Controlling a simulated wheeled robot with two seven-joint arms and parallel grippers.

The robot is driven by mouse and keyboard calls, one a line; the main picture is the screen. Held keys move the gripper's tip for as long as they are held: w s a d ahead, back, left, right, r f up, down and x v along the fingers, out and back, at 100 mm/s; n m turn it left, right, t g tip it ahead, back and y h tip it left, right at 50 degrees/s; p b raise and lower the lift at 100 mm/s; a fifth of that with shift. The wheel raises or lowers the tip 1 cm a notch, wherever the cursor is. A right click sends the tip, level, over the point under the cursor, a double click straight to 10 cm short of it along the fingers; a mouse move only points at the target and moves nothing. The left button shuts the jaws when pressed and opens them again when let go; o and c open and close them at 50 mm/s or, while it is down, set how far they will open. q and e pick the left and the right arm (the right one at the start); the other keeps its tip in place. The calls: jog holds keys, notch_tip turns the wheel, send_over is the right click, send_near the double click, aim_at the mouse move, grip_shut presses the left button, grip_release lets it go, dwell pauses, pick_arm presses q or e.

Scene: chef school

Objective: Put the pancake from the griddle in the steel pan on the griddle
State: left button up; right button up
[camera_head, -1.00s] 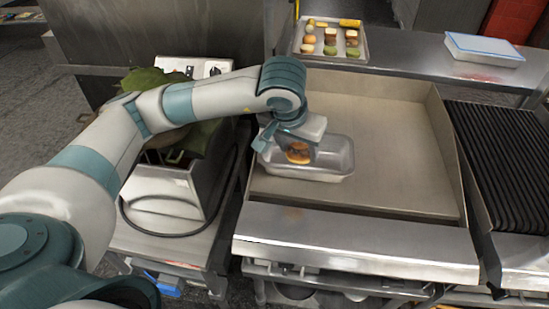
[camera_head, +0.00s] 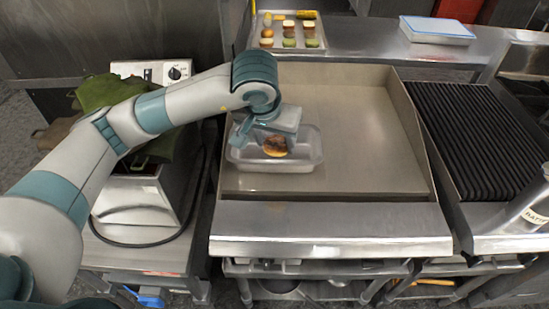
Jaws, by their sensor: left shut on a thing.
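The steel pan (camera_head: 307,160), a shallow rectangular tray, sits on the left part of the flat griddle (camera_head: 372,135). My left gripper (camera_head: 270,142) points down over the pan from the left and is shut on the small brown pancake (camera_head: 275,146). The pancake shows golden and dark brown patches and appears within the pan's outline. I cannot tell whether it touches the pan's floor. The gripper hides part of the pan's far left side. My right gripper is not in view.
The griddle's right part is bare, with raised walls at its back and sides. A ribbed grill (camera_head: 480,130) stands to the right. A tray of small coloured items (camera_head: 290,35) and a blue-lidded box (camera_head: 437,30) sit behind. Green cloth (camera_head: 110,92) lies at left.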

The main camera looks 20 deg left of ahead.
pick_arm(q)
jog(key=w+d+b, duration=0.1)
jog(key=w+d, duration=0.2)
jog(key=d, duration=0.4)
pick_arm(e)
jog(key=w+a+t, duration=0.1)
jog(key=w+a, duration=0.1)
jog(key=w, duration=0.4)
pick_arm(q)
jog(key=shift+m, duration=0.4)
jog(key=w+a+f+p, duration=0.1)
jog(key=a+f, duration=0.1)
jog(key=a, duration=0.1)
jog(key=w+a+f+p, duration=0.2)
jog(key=a, duration=0.1)
jog(key=w+a+f+p, duration=0.1)
jog(key=a+f, duration=0.2)
jog(key=shift+w+a+f+p, duration=0.1)
jog(key=shift+w+a+p, duration=0.2)
jog(key=shift+a+p, duration=0.05)
jog(key=shift+w+a+f, duration=0.15)
jog(key=shift+f, duration=0.05)
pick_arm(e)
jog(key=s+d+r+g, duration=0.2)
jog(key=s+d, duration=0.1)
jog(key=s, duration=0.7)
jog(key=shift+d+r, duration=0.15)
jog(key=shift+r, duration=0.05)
